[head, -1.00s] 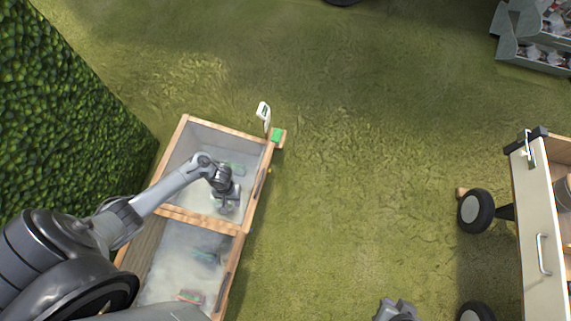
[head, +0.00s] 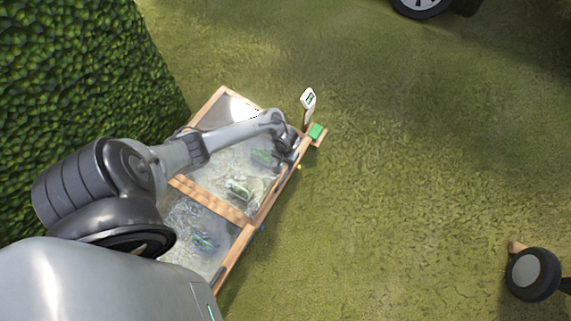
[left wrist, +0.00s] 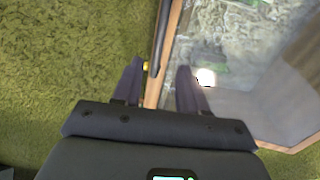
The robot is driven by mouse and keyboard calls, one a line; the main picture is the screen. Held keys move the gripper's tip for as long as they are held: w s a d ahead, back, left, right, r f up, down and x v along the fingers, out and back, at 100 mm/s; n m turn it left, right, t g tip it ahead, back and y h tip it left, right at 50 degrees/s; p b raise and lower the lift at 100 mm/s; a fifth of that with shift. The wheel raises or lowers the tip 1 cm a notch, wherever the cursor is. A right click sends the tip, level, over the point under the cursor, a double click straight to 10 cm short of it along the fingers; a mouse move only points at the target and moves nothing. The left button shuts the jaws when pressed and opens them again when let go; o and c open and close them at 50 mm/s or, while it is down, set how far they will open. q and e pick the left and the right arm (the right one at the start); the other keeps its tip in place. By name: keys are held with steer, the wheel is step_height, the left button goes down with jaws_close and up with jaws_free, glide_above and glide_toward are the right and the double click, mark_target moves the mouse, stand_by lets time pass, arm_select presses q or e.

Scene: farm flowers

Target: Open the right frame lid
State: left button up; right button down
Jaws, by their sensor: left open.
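A wooden cold frame (head: 237,215) with two glazed lids stands at the left in the head view. The upper lid (head: 225,112) looks shut, and green plants show dimly through its pane. My left gripper (head: 292,150) is over this lid's right-hand edge, beside the sign post. In the left wrist view my left gripper (left wrist: 160,68) is open, with its fingers on either side of the wooden edge. A dark handle bar (left wrist: 159,38) runs along that edge between the fingers, and nothing is visibly held. My right gripper is out of view.
A white sign (head: 308,98) and a green block (head: 316,131) stand at the frame's right corner. The lower lid (head: 200,225) also looks shut. A hedge (head: 70,80) is at the left. Open grass lies to the right, with a cart wheel (head: 533,274) at the lower right.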

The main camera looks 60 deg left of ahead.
mark_target(285, 175)
arm_select(q)
step_height(285, 175, down, 10)
steer(key=b, duration=0.7)
steer(key=shift+r, duration=0.2)
jaws_close()
